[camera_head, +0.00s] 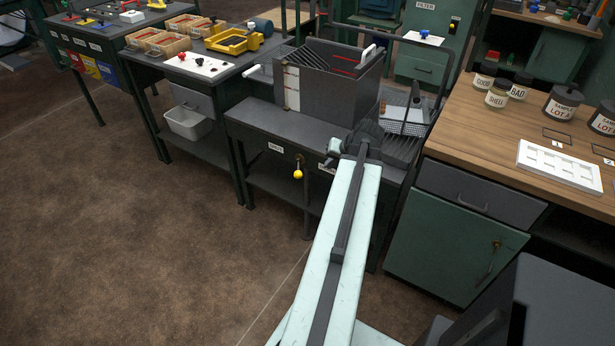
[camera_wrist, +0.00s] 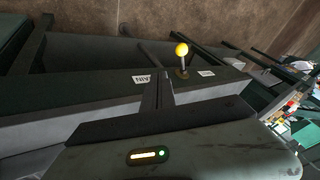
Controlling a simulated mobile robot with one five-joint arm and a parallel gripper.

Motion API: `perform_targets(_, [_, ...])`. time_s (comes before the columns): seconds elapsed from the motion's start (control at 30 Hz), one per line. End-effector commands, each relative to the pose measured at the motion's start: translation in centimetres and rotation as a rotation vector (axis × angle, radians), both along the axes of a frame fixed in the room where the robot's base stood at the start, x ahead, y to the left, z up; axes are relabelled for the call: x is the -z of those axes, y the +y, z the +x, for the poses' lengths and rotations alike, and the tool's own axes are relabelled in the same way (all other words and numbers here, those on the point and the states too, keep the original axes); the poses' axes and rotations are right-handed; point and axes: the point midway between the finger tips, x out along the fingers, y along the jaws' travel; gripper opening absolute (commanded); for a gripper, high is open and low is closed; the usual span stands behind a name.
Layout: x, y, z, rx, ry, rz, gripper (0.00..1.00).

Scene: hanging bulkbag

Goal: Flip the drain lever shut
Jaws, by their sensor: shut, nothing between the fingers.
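The drain lever (camera_head: 298,172) has a yellow ball knob on a short stem and hangs down from the front face of the grey machine bench. It sits between two white labels. In the wrist view the lever (camera_wrist: 182,50) shows beyond my fingertips and slightly to their right. My gripper (camera_wrist: 160,78) is shut and empty, with its dark fingers close together and apart from the knob. In the head view my gripper (camera_head: 366,138) is at the far end of my pale green arm, right of the lever; its fingertips are hard to make out.
A grey box-like machine (camera_head: 322,84) stands on the bench, with a wire mesh basket (camera_head: 396,116) at its right. The wooden-topped cabinet (camera_head: 480,135) is close on the right. A side table (camera_head: 208,103) stands left. The brown floor (camera_head: 150,245) in front is clear.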

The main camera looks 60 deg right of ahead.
Motion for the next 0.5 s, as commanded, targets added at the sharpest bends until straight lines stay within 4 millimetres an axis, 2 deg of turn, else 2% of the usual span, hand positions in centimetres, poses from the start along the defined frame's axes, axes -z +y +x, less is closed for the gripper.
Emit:
perform_targets(0.17, [0.1,0.0,0.1,-0.002,0.001,0.001,0.00])
perform_targets(0.27, [1.0,-0.1,0.5,-0.002,0.001,0.001,0.00])
perform_targets(0.5, [5.5,-1.0,3.0,-0.004,0.002,0.002,0.00])
